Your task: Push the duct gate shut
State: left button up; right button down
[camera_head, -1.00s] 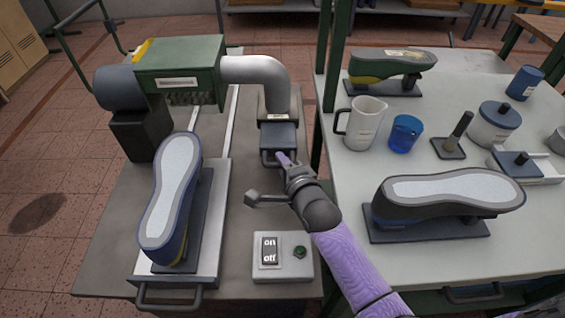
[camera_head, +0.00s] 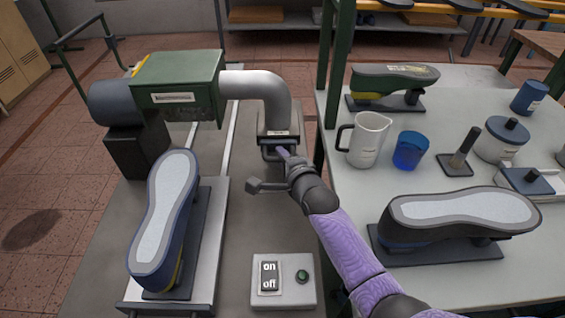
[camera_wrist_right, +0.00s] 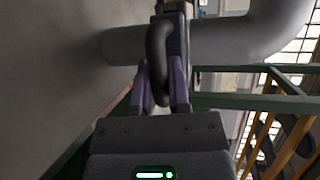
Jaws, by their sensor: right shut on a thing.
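The duct gate is a dark slide plate at the foot of the grey pipe (camera_head: 262,86). In the head view almost all of its plate is inside the labelled duct housing (camera_head: 280,134), and its handle (camera_head: 268,153) sits close against the front. My right gripper (camera_head: 284,154) is at the handle, with the arm reaching in from the lower right. In the right wrist view the dark looped handle (camera_wrist_right: 158,50) lies between the two purple fingers of my right gripper (camera_wrist_right: 163,88), which are shut on it. My left gripper is not in view.
A green machine (camera_head: 180,82) and a shoe last (camera_head: 163,220) on a sliding plate stand left of the duct. An on/off switch box (camera_head: 283,281) is in front. A pitcher (camera_head: 367,139), blue cup (camera_head: 409,151) and another last (camera_head: 462,212) stand on the right table.

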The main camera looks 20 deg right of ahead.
jog(key=shift+r, duration=0.1)
jog(key=c, duration=0.6)
grip_release()
jog(key=shift+w, duration=0.15)
jog(key=p+v, duration=0.4)
jog(key=v, duration=0.6)
